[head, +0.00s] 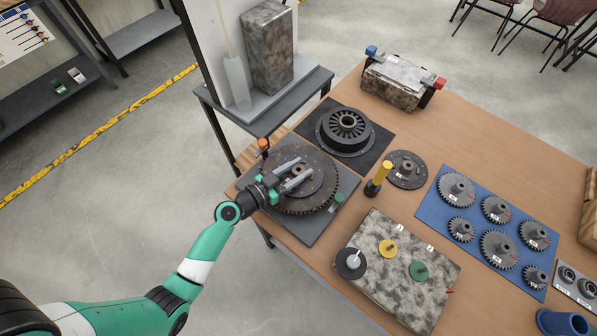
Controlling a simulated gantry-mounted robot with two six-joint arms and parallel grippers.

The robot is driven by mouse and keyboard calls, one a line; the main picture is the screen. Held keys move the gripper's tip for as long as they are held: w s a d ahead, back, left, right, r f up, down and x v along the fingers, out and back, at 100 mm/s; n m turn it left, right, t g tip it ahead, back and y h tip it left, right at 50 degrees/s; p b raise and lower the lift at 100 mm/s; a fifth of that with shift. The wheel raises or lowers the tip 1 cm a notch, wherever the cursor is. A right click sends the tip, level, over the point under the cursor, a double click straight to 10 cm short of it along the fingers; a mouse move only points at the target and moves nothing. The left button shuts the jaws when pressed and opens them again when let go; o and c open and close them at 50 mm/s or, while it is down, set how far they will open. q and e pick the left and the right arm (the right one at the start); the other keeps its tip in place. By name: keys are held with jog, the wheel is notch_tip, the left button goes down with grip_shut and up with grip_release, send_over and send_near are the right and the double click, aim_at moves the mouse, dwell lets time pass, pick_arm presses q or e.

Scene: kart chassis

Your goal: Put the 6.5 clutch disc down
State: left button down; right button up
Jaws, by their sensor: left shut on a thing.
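My left gripper (297,178) reaches in over a large dark toothed wheel (325,206) on a grey plate (341,217) at the table's left end. Its fingers are shut on the hub of a dark round disc (318,170), which I take for the 6.5 clutch disc. The disc lies flat over the toothed wheel; whether it touches it I cannot tell. The fingers hide part of the disc, and no size marking on it is readable. My right gripper is not in view.
A black slotted ring part (345,131) sits on a dark mat behind. A second disc with a hub (406,169) and a yellow-topped tool (377,178) stand to the right. A mottled block (400,272) with coloured knobs is in front. A blue mat (477,245) holds several gears.

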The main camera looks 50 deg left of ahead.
pick_arm(q)
jog(key=shift+f, duration=0.1)
jog(key=shift+c, duration=1.9)
grip_release()
jog(key=s, duration=0.3)
jog(key=s+r, duration=0.1)
jog(key=s, duration=0.7)
jog(key=shift+s+a+r+b, duration=0.15)
jog(key=shift+s+a+b, duration=0.15)
jog(key=shift+a, duration=0.1)
jog(key=shift+w, duration=0.1)
